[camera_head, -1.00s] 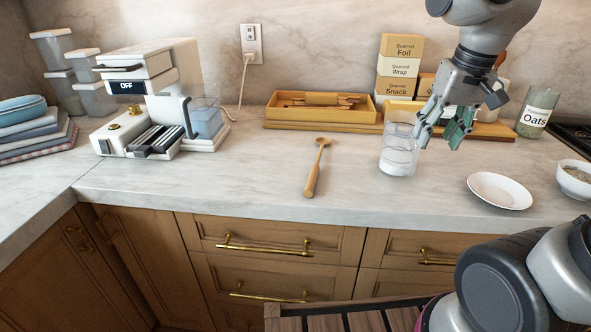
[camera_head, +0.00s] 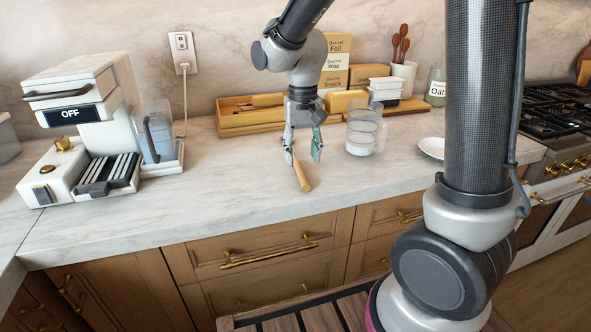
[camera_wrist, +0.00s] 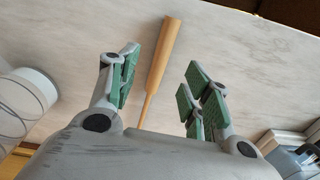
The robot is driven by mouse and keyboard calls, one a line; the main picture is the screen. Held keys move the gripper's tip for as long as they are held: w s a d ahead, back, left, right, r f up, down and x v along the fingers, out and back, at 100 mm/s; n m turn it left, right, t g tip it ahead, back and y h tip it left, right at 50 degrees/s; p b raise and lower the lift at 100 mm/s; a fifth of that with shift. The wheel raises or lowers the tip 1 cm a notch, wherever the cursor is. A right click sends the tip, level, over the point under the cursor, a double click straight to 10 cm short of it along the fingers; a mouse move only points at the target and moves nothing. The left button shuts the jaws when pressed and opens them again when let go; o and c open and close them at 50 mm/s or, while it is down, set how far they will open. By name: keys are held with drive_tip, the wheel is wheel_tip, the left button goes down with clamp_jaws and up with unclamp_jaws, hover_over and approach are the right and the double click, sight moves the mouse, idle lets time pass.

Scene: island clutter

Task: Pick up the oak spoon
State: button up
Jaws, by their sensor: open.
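The oak spoon (camera_head: 301,174) lies on the marble counter, its handle pointing toward the front edge. In the head view my gripper (camera_head: 303,158) is above it, fingers pointing down, and hides the bowl end. In the wrist view the spoon's handle (camera_wrist: 158,62) shows between and beyond the green-padded fingers of my gripper (camera_wrist: 164,92), nearer the left fingers. The thin neck runs down behind the gripper body, and the bowl is hidden. The fingers are apart with nothing held between them.
A glass jar (camera_head: 364,130) stands just right of my gripper, and a white plate (camera_head: 431,148) lies farther right. A wooden tray (camera_head: 232,122) is behind. The coffee machine (camera_head: 100,120) stands at left. The counter (camera_head: 235,185) left and front of the spoon is clear.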

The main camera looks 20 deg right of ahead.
sight(302, 173)
drive_tip(key=f, duration=0.5)
drive_tip(key=shift+s+a+f, duration=0.1)
drive_tip(key=shift+s+f, duration=0.2)
drive_tip(key=shift+s, duration=0.05)
drive_tip(key=shift+c, duration=0.5)
clamp_jaws()
